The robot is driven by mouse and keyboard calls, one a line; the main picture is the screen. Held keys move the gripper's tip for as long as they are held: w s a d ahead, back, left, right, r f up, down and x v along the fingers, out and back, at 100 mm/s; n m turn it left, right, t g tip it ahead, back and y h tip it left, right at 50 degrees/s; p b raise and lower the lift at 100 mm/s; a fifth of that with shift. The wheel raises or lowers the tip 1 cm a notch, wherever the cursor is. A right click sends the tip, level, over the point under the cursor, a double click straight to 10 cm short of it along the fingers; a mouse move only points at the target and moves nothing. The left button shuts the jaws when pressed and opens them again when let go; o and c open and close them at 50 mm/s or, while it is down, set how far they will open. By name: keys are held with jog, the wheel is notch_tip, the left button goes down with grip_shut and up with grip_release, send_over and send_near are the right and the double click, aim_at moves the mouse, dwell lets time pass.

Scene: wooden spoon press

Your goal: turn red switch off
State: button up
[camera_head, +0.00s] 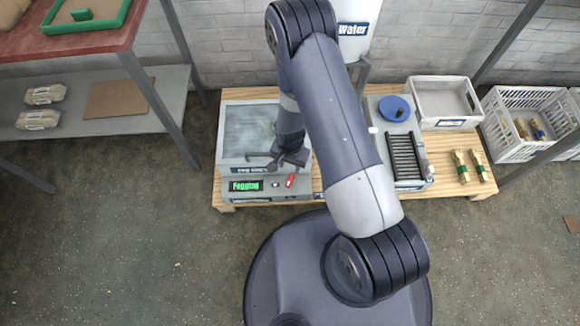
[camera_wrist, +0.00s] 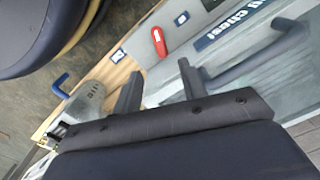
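The red switch (camera_head: 291,180) is a small red lever on the front panel of the grey chest (camera_head: 228,160), right of a green lit display reading "Fogging" (camera_head: 246,186). In the wrist view the red switch (camera_wrist: 158,41) lies beyond my fingertips, apart from them. My gripper (camera_head: 277,161) is over the chest's front right part, just above the panel in the head view. In the wrist view my gripper (camera_wrist: 160,85) has its two fingers spread, with nothing between them.
A white tray (camera_head: 443,121) and crate (camera_head: 505,133) are farther right.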

aim_at(289, 182)
dwell(0.3)
jog(key=f+b, duration=0.2)
jog(key=f, duration=0.1)
jog(key=f+b, duration=0.3)
jog(key=f, duration=0.1)
jog(key=s+f+b, duration=0.1)
jog(key=f+b, duration=0.1)
jog(key=f, duration=0.1)
jog(key=shift+a+f, duration=0.25)
jog(key=shift+f, duration=0.1)
jog(key=shift+c, duration=0.3)
grip_shut()
